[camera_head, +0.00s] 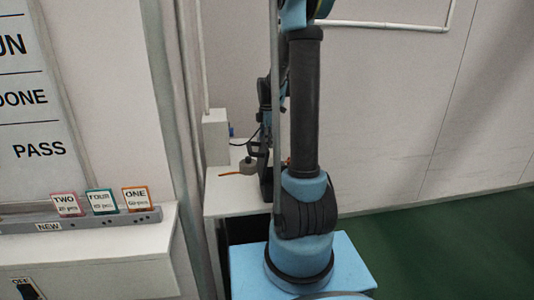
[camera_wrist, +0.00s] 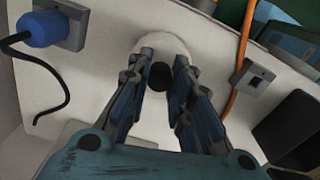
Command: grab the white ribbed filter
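A round white thing with a dark round centre, which looks like the filter (camera_wrist: 166,45), stands on the pale bench top in the wrist view. Its ribs cannot be made out. My gripper (camera_wrist: 164,62) points down at it with its fingers apart, one on each side of the dark centre. The fingertips overlap the white rim in the picture; I cannot tell whether they touch it. In the head view, my gripper (camera_head: 259,148) is low over the far bench, partly hidden behind my arm, with a small greyish round thing (camera_head: 249,165) just below it.
In the wrist view, a blue plug (camera_wrist: 40,29) with a black cord is at left. An orange cable (camera_wrist: 238,65), a grey socket box (camera_wrist: 254,79) and a black open box (camera_wrist: 290,128) are at right. In the head view, coloured cards (camera_head: 102,202) stand on the near shelf.

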